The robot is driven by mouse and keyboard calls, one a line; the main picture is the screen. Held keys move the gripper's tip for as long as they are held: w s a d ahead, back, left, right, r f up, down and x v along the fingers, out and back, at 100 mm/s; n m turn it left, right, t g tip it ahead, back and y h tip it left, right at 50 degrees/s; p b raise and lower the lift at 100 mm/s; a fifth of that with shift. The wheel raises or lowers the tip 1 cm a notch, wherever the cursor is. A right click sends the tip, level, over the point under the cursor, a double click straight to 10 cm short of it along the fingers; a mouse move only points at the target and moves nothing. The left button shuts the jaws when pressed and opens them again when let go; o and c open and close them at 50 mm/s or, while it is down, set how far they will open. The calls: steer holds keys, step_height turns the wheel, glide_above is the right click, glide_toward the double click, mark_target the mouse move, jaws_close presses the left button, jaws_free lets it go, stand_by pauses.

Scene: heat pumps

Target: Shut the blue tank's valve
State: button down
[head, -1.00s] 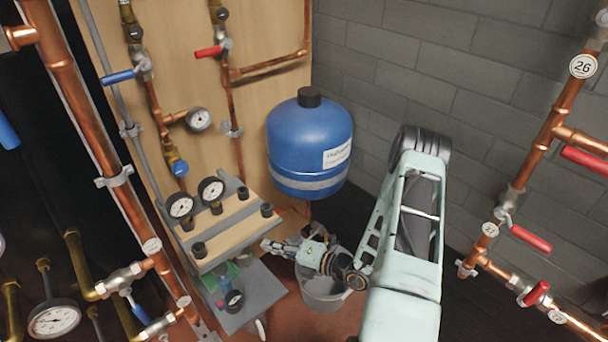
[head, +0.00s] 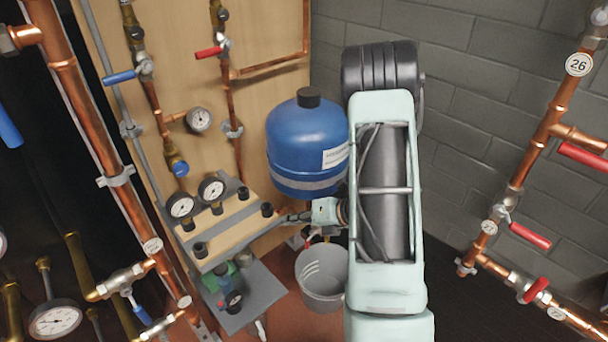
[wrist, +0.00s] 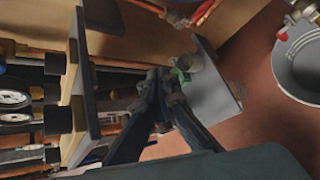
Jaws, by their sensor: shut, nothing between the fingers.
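The blue tank (head: 305,150) with a black cap stands upright against the wooden board in the head view. Its valve is not clearly seen; below the tank, fittings (head: 313,238) are partly covered by my wrist. The wrist view shows a small red part on metal fittings (wrist: 284,36) at the upper right; I cannot tell whether it is the valve. My gripper (head: 285,218) is below the tank, beside the shelf's right edge. In the wrist view my gripper (wrist: 163,74) is shut and empty, apart from the red part.
A shelf with gauges (head: 225,218) stands left of my gripper, with a lower grey shelf (head: 262,296) beneath. A grey bucket (head: 320,280) sits on the floor below. Copper pipes with a red lever (head: 530,237) run at the right. A blue lever (head: 118,77) and red lever (head: 208,53) are on the board.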

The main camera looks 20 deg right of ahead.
steer(key=d+r, duration=0.1)
steer(key=r, duration=0.4)
steer(key=d+r+n+h, duration=0.1)
steer(key=r, duration=0.3)
steer(key=d+r+n+t+h, duration=0.1)
steer(key=d+r, duration=0.1)
steer(key=r, duration=0.3)
steer(key=shift+w+r, duration=0.3)
steer(key=shift+w, duration=0.05)
